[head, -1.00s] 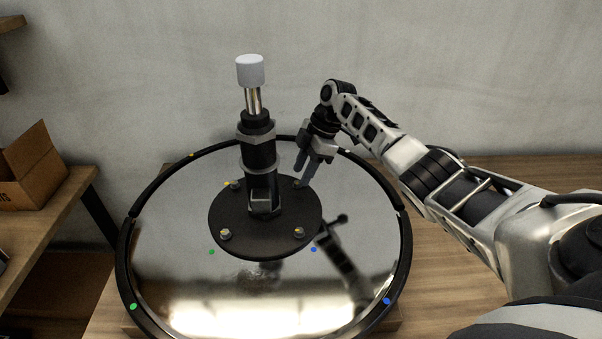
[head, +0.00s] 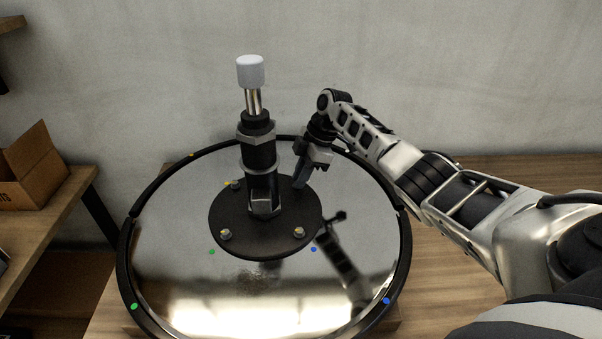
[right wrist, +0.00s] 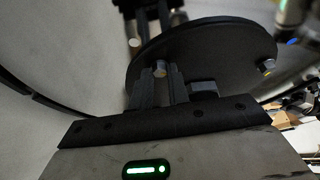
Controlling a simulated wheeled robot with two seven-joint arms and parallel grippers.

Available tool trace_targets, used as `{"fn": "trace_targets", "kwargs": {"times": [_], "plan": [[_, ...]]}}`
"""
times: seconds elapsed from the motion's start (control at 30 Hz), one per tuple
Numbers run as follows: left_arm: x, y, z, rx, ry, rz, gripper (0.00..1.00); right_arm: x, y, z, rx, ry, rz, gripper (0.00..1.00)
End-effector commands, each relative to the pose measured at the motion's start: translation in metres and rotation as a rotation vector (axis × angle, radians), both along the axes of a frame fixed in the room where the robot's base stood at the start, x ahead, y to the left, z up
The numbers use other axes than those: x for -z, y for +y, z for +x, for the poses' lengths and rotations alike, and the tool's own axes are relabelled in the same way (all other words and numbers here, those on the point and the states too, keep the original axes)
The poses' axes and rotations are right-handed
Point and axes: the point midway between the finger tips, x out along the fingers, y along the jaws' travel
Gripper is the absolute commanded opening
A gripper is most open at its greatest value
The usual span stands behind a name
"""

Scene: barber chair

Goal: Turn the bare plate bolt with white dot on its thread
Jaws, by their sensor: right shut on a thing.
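A round black plate (head: 262,242) lies on a mirror-like disc, with bolts around its edge. A white dot (head: 347,151) shows on the disc's rim at the back right, on the side of the plate's back right bolt. My right gripper (head: 299,185) points down at that bolt and hides it in the head view. In the right wrist view the bolt head (right wrist: 160,68) shows between the two fingertips of my right gripper (right wrist: 161,78), which is shut on it. My left gripper is not in view.
A dark column with a grey cap (head: 250,70) rises from the plate, close left of my gripper. Other bolts sit at the front left (head: 226,234), front right (head: 299,232) and back left (head: 235,185). A cardboard box (head: 35,175) stands on a left shelf.

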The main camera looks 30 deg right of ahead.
Motion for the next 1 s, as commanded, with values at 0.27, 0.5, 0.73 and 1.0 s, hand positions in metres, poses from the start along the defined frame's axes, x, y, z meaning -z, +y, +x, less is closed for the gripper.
{"fn": "trace_targets", "kwargs": {"times": [0.27, 0.5, 0.73, 1.0], "plan": [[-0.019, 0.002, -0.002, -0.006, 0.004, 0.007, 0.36, -0.006, 0.001, -0.002, 0.144, 0.001, 0.001, 0.00], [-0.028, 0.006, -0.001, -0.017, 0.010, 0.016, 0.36, -0.005, 0.003, -0.004, 0.359, 0.000, 0.002, 0.00], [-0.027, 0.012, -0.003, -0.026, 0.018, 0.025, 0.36, -0.002, 0.004, -0.005, 0.576, -0.003, 0.002, 0.00], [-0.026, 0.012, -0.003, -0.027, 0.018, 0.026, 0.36, -0.001, 0.006, -0.005, 0.832, -0.006, 0.002, 0.00]]}}
